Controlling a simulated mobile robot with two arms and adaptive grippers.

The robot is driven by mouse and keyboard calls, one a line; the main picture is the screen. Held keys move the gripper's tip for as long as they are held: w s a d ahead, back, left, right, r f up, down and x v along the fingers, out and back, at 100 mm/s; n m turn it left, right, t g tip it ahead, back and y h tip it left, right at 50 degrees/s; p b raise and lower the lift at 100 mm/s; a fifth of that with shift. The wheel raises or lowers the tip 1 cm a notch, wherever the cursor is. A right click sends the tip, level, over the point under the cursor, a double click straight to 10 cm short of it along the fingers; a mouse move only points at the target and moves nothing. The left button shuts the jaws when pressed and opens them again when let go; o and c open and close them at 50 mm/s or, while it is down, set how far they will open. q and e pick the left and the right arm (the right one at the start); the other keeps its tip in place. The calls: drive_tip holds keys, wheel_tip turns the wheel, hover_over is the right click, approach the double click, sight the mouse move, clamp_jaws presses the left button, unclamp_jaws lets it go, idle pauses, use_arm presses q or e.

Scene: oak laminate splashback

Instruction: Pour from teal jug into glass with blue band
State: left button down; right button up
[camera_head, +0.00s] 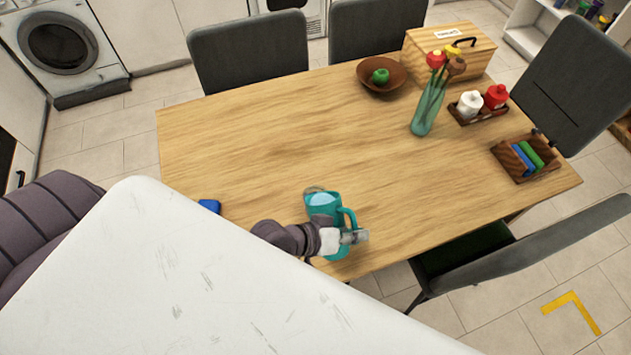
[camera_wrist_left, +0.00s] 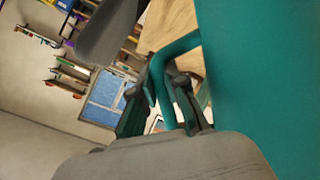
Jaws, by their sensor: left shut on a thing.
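The teal jug (camera_head: 331,212) is near the front edge of the wooden table, with pale blue liquid showing inside its mouth. My left gripper (camera_head: 355,237) is shut on the jug's handle. The left wrist view shows the handle (camera_wrist_left: 176,48) between the fingers (camera_wrist_left: 160,92), with the jug's teal body (camera_wrist_left: 262,85) filling the right side. I cannot tell whether the jug touches the table. My right gripper is not in view.
On the table (camera_head: 250,140) are a wooden bowl (camera_head: 366,85) with a green fruit, a flower vase (camera_head: 425,112), a condiment tray (camera_head: 483,118), a small wooden box (camera_head: 512,168) and a large wooden box (camera_head: 475,58). A blue object (camera_head: 210,205) is partly hidden. The table's left and middle are clear.

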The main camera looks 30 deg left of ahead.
use_arm(q)
drive_tip(key=shift+w+a+r, duration=0.1)
drive_tip(key=shift+w+r, duration=0.05)
drive_tip(key=shift+r, duration=0.4)
idle(0.4)
drive_tip(key=shift+w+a+r+n+g+h+b, duration=0.1)
drive_tip(key=shift+n+g+h+b, duration=0.15)
drive_tip(key=shift+n+b, duration=0.15)
drive_tip(key=shift+w+a+r+n+g+h+b, duration=0.1)
drive_tip(key=shift+n+g+h+b, duration=0.2)
drive_tip(key=shift+n, duration=0.1)
idle(1.3)
